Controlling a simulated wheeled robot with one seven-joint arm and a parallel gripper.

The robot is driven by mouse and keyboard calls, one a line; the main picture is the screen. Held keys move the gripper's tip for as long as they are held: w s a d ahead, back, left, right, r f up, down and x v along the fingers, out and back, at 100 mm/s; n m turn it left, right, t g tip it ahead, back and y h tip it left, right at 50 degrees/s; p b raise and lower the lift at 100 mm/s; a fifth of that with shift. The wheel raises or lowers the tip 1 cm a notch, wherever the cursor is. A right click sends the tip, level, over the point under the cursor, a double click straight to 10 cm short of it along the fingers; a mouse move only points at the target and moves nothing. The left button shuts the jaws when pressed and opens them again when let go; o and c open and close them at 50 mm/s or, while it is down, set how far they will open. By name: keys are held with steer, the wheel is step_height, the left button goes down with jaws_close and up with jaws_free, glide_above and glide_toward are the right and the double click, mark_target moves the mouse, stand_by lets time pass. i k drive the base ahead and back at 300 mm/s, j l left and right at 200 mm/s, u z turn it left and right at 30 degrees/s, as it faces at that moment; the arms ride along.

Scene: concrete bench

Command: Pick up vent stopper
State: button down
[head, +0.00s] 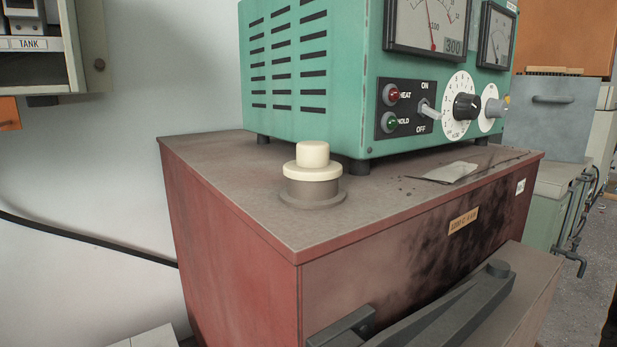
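The vent stopper (312,161) is a cream-coloured plug with a narrower round knob on a wider disc. It sits upright in a grey-brown round collar (313,193) on top of a red-brown metal cabinet (245,215). It stands near the front left of the cabinet top, in front of the green control box. Its lower part is hidden inside the collar. My gripper is not in view.
A green control box (310,75) with dials, lamps and knobs stands close behind the stopper. A dark handle (450,315) juts from the cabinet front. The cabinet top left of the collar is clear. A wall cabinet (90,45) hangs at upper left.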

mark_target(312, 163)
steer(key=k+j, duration=0.15)
steer(key=j, duration=0.25)
steer(key=k+j, duration=0.15)
steer(key=j, duration=0.25)
steer(key=k+j, duration=0.15)
steer(key=j, duration=0.2)
steer(key=k+j, duration=0.1)
steer(key=j, duration=0.3)
